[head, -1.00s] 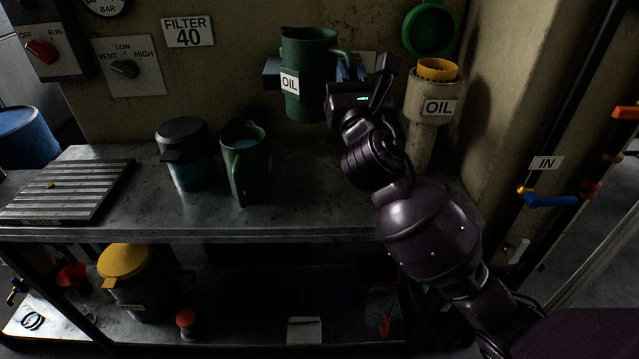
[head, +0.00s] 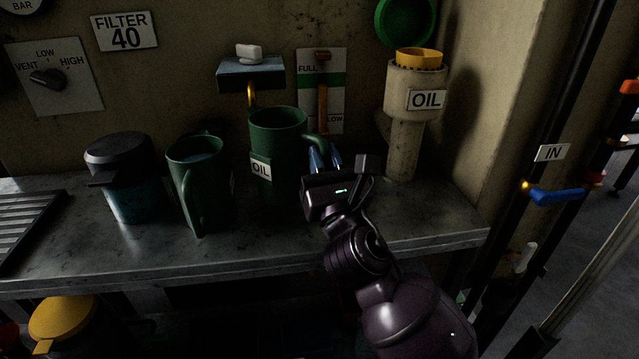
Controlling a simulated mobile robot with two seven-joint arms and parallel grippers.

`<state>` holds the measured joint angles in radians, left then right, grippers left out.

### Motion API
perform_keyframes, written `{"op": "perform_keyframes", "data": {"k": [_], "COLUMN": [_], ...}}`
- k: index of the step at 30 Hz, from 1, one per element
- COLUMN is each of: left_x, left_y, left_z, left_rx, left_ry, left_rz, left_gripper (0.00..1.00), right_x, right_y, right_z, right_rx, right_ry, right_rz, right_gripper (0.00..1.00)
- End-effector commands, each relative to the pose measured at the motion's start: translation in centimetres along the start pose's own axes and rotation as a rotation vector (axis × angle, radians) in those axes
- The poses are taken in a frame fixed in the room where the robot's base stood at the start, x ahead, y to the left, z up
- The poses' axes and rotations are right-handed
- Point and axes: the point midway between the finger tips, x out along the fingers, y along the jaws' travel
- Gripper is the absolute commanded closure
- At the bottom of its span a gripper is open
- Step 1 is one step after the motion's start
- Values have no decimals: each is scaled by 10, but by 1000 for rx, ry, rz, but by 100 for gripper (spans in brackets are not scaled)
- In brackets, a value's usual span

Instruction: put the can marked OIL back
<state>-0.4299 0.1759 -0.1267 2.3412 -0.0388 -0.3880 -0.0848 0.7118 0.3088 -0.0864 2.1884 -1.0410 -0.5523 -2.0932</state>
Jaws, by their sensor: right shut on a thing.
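The green can marked OIL (head: 278,133) is upright at the bench, below a small wall shelf. Its handle is on the right side. My right gripper (head: 325,158) is shut on that handle, coming from the right and front. The can's base is dark, so I cannot tell whether it touches the bench top (head: 270,242). My left gripper is not in view.
Another green jug (head: 200,175) stands just left of the can, and a dark lidded pot (head: 125,180) beyond it. The wall shelf (head: 250,76) holds a white piece. An OIL-marked filler pipe (head: 405,140) with a yellow top stands at right. The bench's front right is clear.

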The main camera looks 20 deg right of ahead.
Motion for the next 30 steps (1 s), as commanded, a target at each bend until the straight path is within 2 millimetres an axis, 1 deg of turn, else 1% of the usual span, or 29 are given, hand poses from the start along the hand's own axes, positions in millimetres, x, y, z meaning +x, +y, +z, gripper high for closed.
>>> {"op": "perform_keyframes", "data": {"k": [2,7,10,12,16,20,25,26,30], "left_x": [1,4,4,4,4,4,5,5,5], "left_y": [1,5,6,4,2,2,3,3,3], "left_z": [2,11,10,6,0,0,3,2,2], "left_rx": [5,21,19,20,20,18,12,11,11], "left_ry": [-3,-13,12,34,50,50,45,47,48], "left_rz": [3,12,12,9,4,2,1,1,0], "left_gripper": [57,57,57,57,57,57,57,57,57], "right_x": [-2,-12,-17,-18,-17,-16,-18,-18,-18], "right_y": [0,0,0,0,0,0,0,0,0], "right_z": [-5,-28,-38,-40,-36,-35,-39,-40,-39], "right_rx": [2,0,1,1,1,2,1,0,0], "right_ry": [0,8,8,4,-4,-4,-2,0,-1], "right_rz": [0,-1,0,-1,-1,-1,-1,-1,-1], "right_gripper": [100,100,100,100,100,100,100,82,60]}}
